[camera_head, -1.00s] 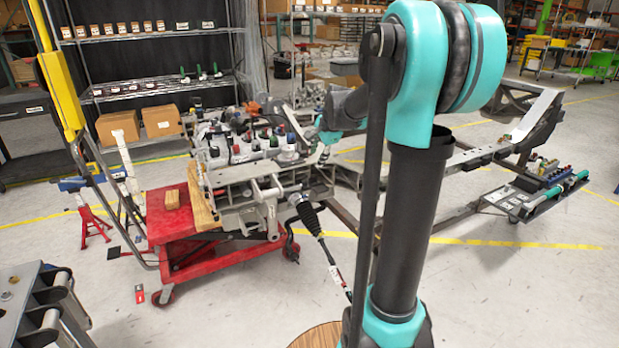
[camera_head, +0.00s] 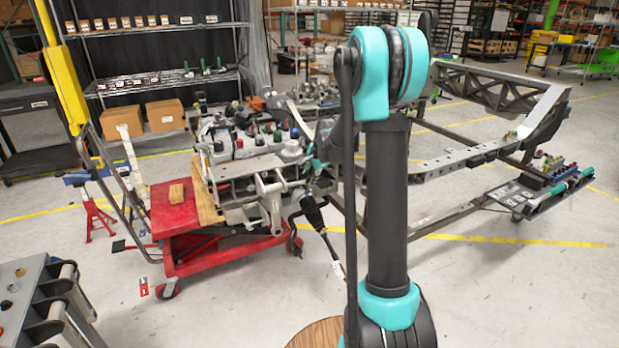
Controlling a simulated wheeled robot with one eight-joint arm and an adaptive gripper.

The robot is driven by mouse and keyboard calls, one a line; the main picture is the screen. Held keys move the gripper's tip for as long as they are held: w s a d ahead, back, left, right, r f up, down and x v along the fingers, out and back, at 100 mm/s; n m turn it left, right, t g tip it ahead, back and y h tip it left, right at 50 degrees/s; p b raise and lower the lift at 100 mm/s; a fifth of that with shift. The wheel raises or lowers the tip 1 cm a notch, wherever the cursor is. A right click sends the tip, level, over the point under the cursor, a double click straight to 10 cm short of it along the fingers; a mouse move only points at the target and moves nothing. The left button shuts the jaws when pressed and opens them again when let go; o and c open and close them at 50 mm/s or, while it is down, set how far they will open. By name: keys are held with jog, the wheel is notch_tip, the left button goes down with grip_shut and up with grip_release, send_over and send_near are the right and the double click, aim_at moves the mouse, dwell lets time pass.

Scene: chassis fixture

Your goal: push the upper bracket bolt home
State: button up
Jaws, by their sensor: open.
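The fixture (camera_head: 262,190) is an engine-like metal assembly with a grey bracket plate on its front. It sits on a red cart in the left middle of the head view. The upper bracket bolt is too small to make out. My gripper (camera_head: 312,165) shows only in small part at the right end of the fixture, close to its upper right side. It is open. I cannot tell whether the gripper touches the fixture or a bolt.
A long dark chassis frame (camera_head: 450,160) extends to the right. A tray of tools (camera_head: 540,190) is at its right side. A grey rack (camera_head: 40,305) stands front left.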

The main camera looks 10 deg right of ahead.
jog(key=shift+w+a+f, duration=0.15)
jog(key=shift+w+f, duration=0.1)
jog(key=shift+f, duration=0.25)
jog(key=shift+c, duration=0.5)
grip_shut()
